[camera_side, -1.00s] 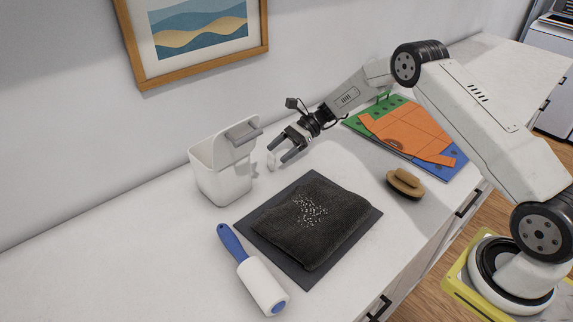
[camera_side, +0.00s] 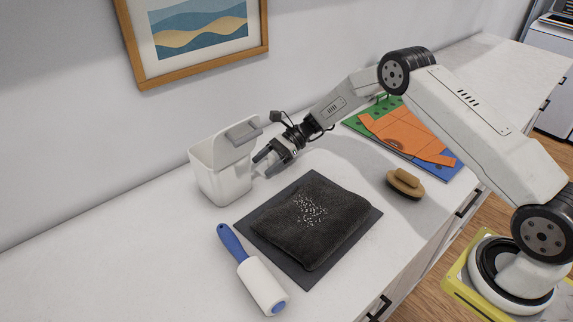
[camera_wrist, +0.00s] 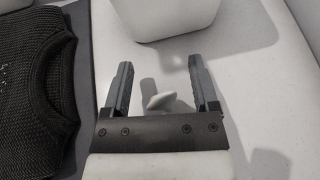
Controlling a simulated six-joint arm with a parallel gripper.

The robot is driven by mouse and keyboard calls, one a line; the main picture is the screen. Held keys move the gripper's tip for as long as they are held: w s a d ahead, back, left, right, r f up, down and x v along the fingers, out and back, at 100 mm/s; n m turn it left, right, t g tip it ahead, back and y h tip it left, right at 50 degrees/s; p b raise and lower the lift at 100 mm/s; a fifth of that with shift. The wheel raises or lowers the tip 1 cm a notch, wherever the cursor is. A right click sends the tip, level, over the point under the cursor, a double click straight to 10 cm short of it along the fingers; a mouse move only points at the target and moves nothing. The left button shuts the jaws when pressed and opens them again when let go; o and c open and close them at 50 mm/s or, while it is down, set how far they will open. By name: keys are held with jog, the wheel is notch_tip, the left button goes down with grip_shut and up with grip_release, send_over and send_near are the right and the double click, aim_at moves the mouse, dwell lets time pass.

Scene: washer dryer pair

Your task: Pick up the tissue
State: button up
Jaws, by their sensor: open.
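The tissue (camera_wrist: 161,101) is a small white crumpled piece, seen in the wrist view between my two fingers, near the palm bar. It shows no contact with either finger. In the side view it is hidden behind my gripper. My gripper (camera_side: 261,166) is open and low over the counter, just right of the white bin. In the wrist view, my gripper (camera_wrist: 160,85) has its dark fingers pointing toward the bin, one on each side of the tissue.
A dark folded garment (camera_side: 318,235) with white specks lies on a dark mat (camera_side: 370,222). A lint roller (camera_side: 262,285), brush (camera_side: 405,184) and orange cloth (camera_side: 400,132) lie nearby.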

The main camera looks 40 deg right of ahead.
jog(key=shift+c, duration=0.2)
grip_shut()
jog(key=shift+r, duration=0.15)
jog(key=shift+r, duration=0.8)
jog(key=s+d+r, duration=0.1)
jog(key=s+r, duration=1)
jog(key=s, duration=0.3)
jog(key=shift+d, duration=0.2)
